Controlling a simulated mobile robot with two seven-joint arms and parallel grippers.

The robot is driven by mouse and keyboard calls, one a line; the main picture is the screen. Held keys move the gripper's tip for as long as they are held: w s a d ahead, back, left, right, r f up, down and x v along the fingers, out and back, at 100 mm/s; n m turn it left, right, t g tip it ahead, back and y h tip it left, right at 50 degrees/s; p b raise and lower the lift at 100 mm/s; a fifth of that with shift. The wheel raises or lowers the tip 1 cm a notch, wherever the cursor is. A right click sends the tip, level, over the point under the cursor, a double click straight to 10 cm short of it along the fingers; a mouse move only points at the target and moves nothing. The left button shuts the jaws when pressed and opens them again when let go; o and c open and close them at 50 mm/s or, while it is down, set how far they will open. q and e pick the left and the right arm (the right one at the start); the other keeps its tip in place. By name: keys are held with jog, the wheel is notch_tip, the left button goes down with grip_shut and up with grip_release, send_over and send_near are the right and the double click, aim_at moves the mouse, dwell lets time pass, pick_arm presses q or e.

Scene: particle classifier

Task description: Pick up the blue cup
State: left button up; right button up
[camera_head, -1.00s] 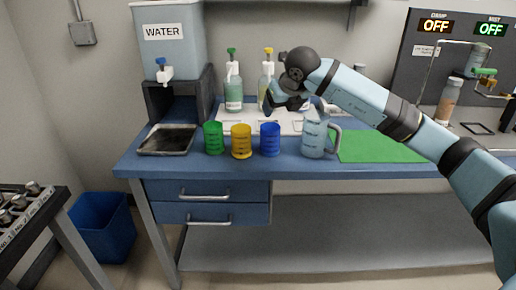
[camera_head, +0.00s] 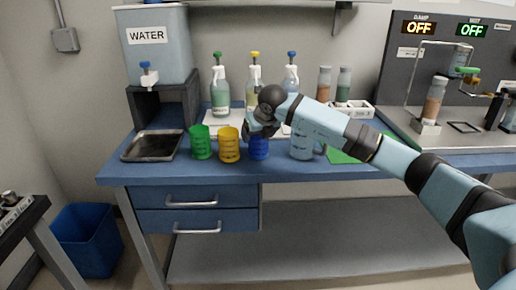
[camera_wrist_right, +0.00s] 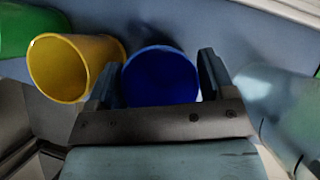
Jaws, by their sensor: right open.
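The blue cup (camera_head: 259,149) stands on the blue bench near its front edge, its upper part partly covered by my right gripper (camera_head: 262,130) in the head view. In the right wrist view the blue cup (camera_wrist_right: 160,76) shows its open mouth between the two fingers of my right gripper (camera_wrist_right: 157,80). The fingers are open, one on each side of the cup, with a gap at least on the right side. I cannot tell whether the left finger touches the cup. My left gripper is not in view.
A yellow cup (camera_head: 229,145) stands close to the left of the blue cup, and a green cup (camera_head: 200,142) farther left. A clear pitcher (camera_head: 302,142) stands to the right. Pump bottles (camera_head: 220,95) stand behind. A dark tray (camera_head: 152,146) lies at the left.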

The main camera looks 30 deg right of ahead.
jog(key=shift+r, duration=0.1)
jog(key=c, duration=0.6)
jog(key=shift+c, duration=0.4)
